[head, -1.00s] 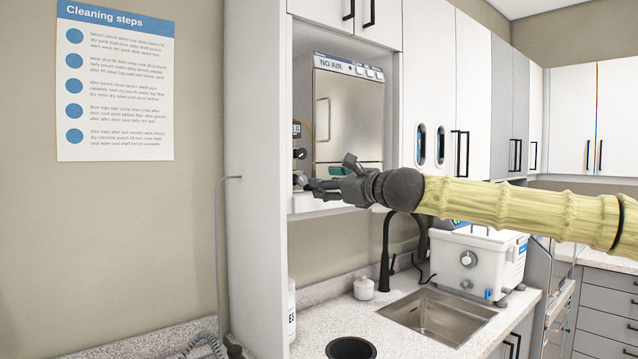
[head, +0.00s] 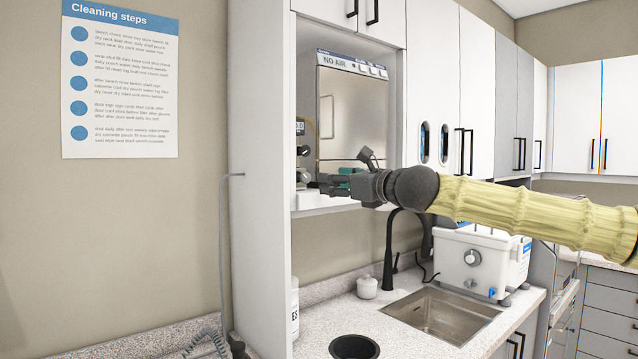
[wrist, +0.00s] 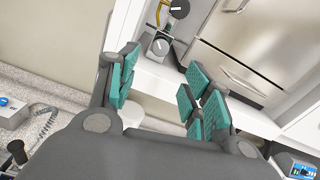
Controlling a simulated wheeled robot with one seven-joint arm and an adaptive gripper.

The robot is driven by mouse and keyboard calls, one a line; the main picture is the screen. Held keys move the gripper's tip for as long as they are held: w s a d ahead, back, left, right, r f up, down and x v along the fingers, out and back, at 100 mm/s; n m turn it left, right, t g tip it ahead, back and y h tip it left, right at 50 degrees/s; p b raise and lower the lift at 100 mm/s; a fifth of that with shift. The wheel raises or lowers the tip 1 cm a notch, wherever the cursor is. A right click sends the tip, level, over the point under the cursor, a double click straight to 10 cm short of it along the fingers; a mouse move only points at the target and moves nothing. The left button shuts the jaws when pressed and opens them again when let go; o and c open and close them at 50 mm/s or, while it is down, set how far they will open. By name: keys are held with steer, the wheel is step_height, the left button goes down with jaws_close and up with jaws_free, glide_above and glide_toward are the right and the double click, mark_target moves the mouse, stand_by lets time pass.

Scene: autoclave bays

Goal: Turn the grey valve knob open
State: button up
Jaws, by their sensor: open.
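A grey round valve knob (wrist: 161,47) shows in the wrist view, on fittings at the left side of the steel-fronted autoclave. In the head view the grey knob (head: 304,176) is small, at the autoclave's left edge just above the shelf. My gripper (wrist: 163,68) is open with teal pads, and nothing is between its fingers. The knob appears beyond the fingertips, in line with the gap between them and apart from them. In the head view my gripper (head: 324,185) is just right of the knob, in front of the autoclave (head: 352,115).
A black knob (wrist: 179,8) sits close to the grey one. The cabinet's tall side panel (head: 258,180) stands left of the bay. The shelf edge (wrist: 160,78) runs below the knobs. Below are a sink (head: 440,315), a black faucet (head: 390,250) and a white bath unit (head: 480,262).

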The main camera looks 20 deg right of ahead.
mark_target(307, 179)
steer(key=shift+m, duration=0.9)
steer(key=p+x, duration=0.2)
steer(key=x, duration=0.9)
steer(key=shift+d+f, duration=0.15)
steer(key=c, duration=1)
